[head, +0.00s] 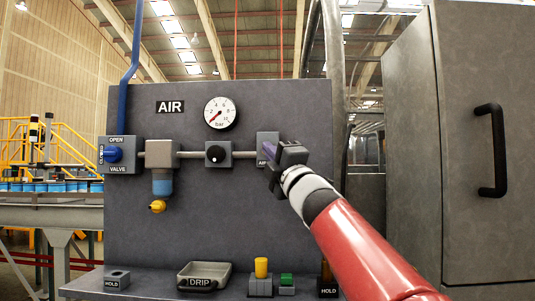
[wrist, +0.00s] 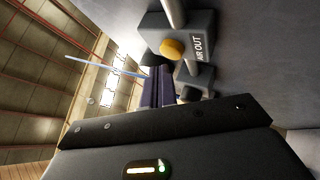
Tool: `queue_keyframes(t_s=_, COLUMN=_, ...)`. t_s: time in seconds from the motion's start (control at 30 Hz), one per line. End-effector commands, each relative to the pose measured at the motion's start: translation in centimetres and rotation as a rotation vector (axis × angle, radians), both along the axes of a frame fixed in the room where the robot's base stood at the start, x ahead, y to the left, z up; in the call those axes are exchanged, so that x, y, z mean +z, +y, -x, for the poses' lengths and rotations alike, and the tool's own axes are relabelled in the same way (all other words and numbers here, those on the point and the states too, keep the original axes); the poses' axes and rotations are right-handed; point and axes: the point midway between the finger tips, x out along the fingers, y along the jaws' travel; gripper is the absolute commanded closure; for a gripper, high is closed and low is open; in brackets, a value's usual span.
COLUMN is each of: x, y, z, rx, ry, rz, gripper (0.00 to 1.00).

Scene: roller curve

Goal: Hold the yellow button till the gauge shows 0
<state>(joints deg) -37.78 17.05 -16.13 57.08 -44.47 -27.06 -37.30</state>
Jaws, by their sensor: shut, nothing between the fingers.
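The yellow button (wrist: 171,49) is a round knob on the side of the grey block labelled AIR OUT (wrist: 199,48) in the wrist view. In the head view that block (head: 267,140) is partly covered by my gripper (head: 272,175), and the button is hidden. My gripper is shut and empty; its dark fingers (wrist: 157,75) lie close to the button, with a small gap in the picture. I cannot tell their distance in depth. The round gauge (head: 220,113) has its red needle pointing to the lower left, at or near 0.
The panel carries a blue valve handle (head: 113,154), a filter with a yellow drain (head: 157,206), and a black knob (head: 215,154). The ledge below holds a drip tray (head: 204,275), a yellow cylinder (head: 261,267) and a green piece (head: 286,281). A grey cabinet (head: 462,220) stands right.

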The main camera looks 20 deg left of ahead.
Motion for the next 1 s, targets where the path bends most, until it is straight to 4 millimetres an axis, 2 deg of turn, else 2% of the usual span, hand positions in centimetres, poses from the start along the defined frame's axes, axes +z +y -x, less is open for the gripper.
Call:
queue_keyframes(t_s=0.33, x=0.0, y=-0.1, z=0.3, rx=0.0, ry=0.0, rz=0.0, gripper=1.0)
queue_keyframes(t_s=0.73, x=-0.1, y=-1.0, z=4.1, rx=0.001, ry=-0.002, rz=-0.001, gripper=1.0)
queue_keyframes(t_s=1.0, x=0.0, y=-1.2, z=5.0, rx=0.0, ry=0.0, rz=0.0, gripper=1.0)
